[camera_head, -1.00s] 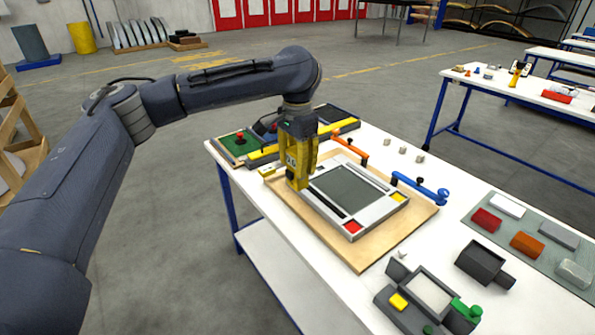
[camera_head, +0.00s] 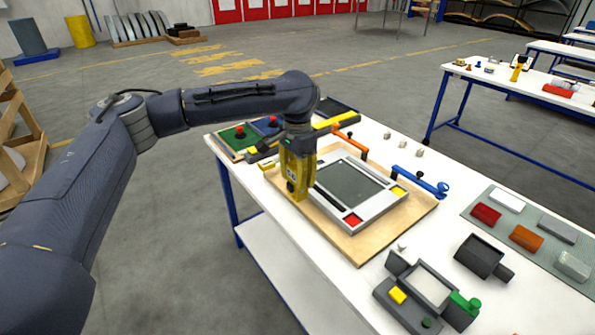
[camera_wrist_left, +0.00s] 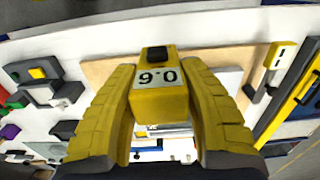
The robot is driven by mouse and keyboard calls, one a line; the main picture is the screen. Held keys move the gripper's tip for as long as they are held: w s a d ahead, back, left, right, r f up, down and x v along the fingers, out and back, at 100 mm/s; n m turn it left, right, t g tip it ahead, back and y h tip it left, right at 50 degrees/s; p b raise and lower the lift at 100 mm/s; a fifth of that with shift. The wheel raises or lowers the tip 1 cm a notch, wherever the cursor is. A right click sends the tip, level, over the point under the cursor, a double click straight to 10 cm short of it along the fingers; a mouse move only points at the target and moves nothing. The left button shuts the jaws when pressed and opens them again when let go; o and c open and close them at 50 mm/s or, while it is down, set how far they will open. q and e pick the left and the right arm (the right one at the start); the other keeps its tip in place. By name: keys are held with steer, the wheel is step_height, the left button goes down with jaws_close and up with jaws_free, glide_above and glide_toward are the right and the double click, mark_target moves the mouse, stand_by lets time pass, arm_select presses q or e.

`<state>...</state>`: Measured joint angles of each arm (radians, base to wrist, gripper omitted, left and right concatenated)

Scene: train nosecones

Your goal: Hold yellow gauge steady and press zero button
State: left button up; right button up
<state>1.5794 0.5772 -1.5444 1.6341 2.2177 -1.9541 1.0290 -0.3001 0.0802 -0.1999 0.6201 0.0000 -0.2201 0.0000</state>
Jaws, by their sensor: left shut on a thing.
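The yellow gauge (camera_wrist_left: 160,95) is a yellow block with a numeric display reversed in the left wrist view and a small black button (camera_wrist_left: 157,54) on its end. My left gripper (camera_wrist_left: 160,78) has its two yellow fingers shut on either side of the gauge. Nothing presses the button. In the head view, the left gripper (camera_head: 298,180) holds the gauge at the left edge of a grey framed panel (camera_head: 350,184) on a wooden board. Gauge and yellow fingers are hard to tell apart there, and whether the gauge touches the panel is unclear. My right gripper is out of view.
An orange clamp (camera_head: 350,144) and a blue clamp (camera_head: 420,181) stand at the panel's far side. A grey fixture (camera_head: 428,290) with yellow and green parts is near the front. A mat (camera_head: 550,262) with coloured blocks lies at right. Red-button boxes (camera_head: 238,142) stand at the back left.

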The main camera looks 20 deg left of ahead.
mark_target(298, 198)
arm_select(q)
steer(key=shift+f, duration=3.85)
steer(key=shift+f, duration=0.15)
steer(key=shift+f, duration=2.25)
steer(key=shift+f, duration=0.25)
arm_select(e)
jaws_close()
